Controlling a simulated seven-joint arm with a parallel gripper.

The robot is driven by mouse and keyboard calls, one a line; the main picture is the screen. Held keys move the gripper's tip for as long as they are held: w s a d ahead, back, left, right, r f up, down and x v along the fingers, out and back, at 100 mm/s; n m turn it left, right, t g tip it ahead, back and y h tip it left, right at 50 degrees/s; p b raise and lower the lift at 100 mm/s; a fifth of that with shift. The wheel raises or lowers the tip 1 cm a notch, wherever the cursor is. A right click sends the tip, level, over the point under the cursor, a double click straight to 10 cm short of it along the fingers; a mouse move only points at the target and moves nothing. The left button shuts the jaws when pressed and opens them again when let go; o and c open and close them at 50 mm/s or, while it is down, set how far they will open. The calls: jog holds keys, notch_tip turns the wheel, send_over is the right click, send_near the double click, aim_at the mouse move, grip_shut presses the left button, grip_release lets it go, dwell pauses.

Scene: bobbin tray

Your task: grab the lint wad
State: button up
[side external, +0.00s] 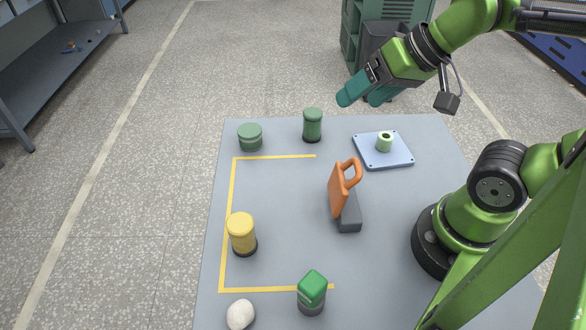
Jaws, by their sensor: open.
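The lint wad (240,315) is a small off-white, rounded lump at the bottom of the side external view. It sits on the grey table, near its front left edge, just outside the yellow tape line. My gripper (362,97) has teal fingers and is held in the air over the far side of the table. It is open, with nothing seen between its fingers, and is far from the wad.
A yellow-topped cylinder (241,232) and a green-capped piece (312,290) stand nearest the wad. An orange handled piece (341,190) on a dark block stands mid-table. Green cylinders (312,124), (250,137) and a blue tray (398,160) with a bobbin (384,141) are farther back.

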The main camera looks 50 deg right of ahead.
jog(key=w+a+f+n+g+y, duration=0.1)
jog(key=w+a+f+n+g, duration=0.15)
jog(key=a, duration=0.65)
jog(key=m+g+h, duration=0.2)
jog(key=m+g, duration=0.3)
jog(key=m, duration=0.5)
send_over(239, 311)
jog(key=w+d, duration=0.1)
jog(key=d, duration=0.1)
notch_tip(239, 311, down, 5)
jog(key=f, duration=0.5)
jog(key=a+f, duration=0.1)
jog(key=f, duration=0.4)
jog(key=s+f, duration=0.1)
jog(key=f, duration=0.4)
jog(key=shift+a+f, duration=0.4)
jog(key=shift+w, duration=0.1)
jog(key=c, duration=1.1)
